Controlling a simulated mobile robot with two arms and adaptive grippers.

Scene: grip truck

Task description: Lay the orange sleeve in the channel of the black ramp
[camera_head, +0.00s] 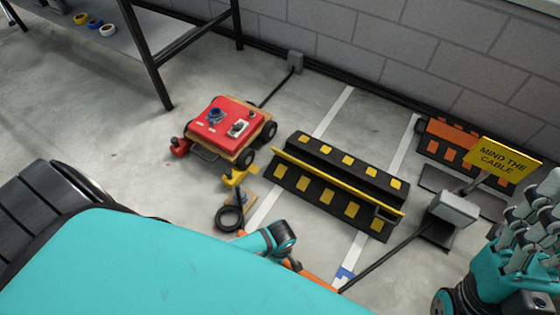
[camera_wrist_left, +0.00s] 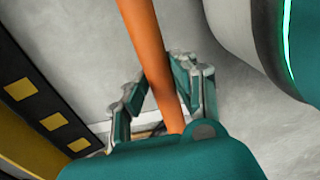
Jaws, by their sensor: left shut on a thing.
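The orange sleeve (camera_head: 318,279) lies low in front of the ramp in the head view, its middle hidden behind my left arm. It also crosses the left wrist view (camera_wrist_left: 150,45). My left gripper (camera_wrist_left: 163,92) is shut on the sleeve, with a finger on each side. The black ramp (camera_head: 300,192) with yellow squares stands just beyond the sleeve. A yellow strip (camera_head: 330,180) runs along its length, and the channel's inside is largely hidden. My right gripper (camera_head: 518,228) is at the lower right, away from the sleeve; its grasp is unclear.
A black cable (camera_head: 388,258) runs from a grey box (camera_head: 455,207) toward the sleeve's right end. A black coil (camera_head: 229,218) lies near its left end. A red cart (camera_head: 222,130) stands behind. A yellow sign (camera_head: 500,163) and an orange-black ramp (camera_head: 440,142) are at right.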

